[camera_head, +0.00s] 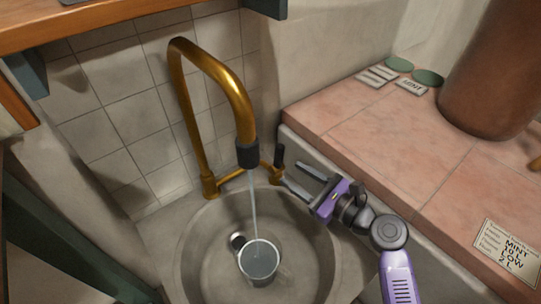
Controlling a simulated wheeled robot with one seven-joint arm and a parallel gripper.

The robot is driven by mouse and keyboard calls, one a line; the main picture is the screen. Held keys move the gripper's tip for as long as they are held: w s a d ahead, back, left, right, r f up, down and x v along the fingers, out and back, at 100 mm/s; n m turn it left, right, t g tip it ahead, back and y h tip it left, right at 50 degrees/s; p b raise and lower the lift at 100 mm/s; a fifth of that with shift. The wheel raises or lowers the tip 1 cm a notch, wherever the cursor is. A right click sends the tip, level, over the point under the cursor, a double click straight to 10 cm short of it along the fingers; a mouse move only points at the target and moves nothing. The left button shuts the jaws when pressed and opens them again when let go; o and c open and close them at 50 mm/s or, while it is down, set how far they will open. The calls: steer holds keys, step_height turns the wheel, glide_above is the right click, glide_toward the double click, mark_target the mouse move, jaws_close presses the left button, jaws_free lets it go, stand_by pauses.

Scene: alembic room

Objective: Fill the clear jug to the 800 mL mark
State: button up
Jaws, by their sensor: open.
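The clear jug (259,264) stands in the round grey sink basin (207,240), under the brass tap (184,110). A thin stream of water (254,205) falls from the tap's dark nozzle into the jug. Water shows inside the jug, but I cannot read any marks or the level. The tap's lever with a black handle (280,155) stands at the tap's right side. My gripper (290,175) is open and empty, with its fingers pointing left close to the lever. I cannot tell whether a finger touches the lever.
A pink tiled counter (400,150) lies to the right of the sink. It bears a large brown vessel (493,70), small green discs (428,77) with labels, and a written card (508,255) listing mint. A small round dark-and-light object (238,241) shows in the basin beside the jug. A wooden shelf (90,25) hangs upper left.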

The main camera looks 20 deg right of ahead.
mark_target(278, 160)
steer(key=w+a+r+m+y+b, duration=0.1)
steer(key=w+a+r+b, duration=0.2)
steer(key=w, duration=0.6)
steer(key=shift+w+a+y, duration=0.15)
steer(key=shift+a+y, duration=0.15)
steer(key=shift+a, duration=0.1)
steer(key=shift+f, duration=0.1)
jaws_close()
stand_by(1.0)
